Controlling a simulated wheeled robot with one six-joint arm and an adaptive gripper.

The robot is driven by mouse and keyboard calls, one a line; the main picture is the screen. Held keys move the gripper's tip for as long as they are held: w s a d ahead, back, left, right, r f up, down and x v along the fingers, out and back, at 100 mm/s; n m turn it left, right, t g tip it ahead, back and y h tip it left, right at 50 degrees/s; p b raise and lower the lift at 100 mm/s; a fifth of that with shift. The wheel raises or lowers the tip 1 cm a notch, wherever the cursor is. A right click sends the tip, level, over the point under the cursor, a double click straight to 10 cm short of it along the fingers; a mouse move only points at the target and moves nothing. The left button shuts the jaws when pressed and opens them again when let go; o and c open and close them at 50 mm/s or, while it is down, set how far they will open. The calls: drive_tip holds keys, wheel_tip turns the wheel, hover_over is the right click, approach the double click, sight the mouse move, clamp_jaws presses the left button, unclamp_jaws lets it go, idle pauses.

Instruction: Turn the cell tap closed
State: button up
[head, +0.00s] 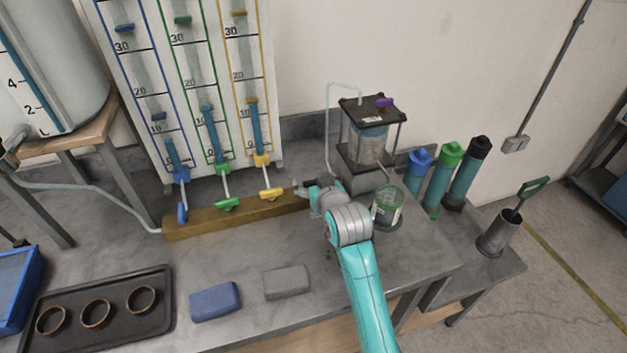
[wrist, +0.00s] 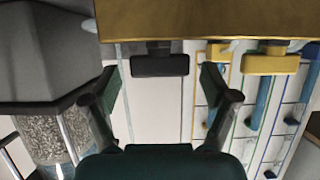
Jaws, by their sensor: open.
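The tap in front of my gripper has a black handle (wrist: 160,66); I take it for the cell tap, though no label shows. Its handle lies crosswise, along the brass manifold bar (wrist: 205,20), in the wrist view. My gripper (wrist: 161,80) is open, with one finger to each side of the black handle, and the handle is in line with the gap. Whether a finger touches it I cannot tell. In the head view my gripper (head: 312,193) is at the right end of the manifold bar (head: 200,222) and hides most of this tap. The gravel-filled cell (head: 368,145) stands just behind.
Blue (head: 182,212), green (head: 227,204) and yellow (head: 271,194) taps sit left along the bar under the tube board. A green-rimmed beaker (head: 387,208) stands close right of my wrist. Two sponge-like blocks (head: 215,301) and a black tray (head: 120,318) lie in front.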

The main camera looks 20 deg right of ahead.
drive_tip(key=v, duration=1.1)
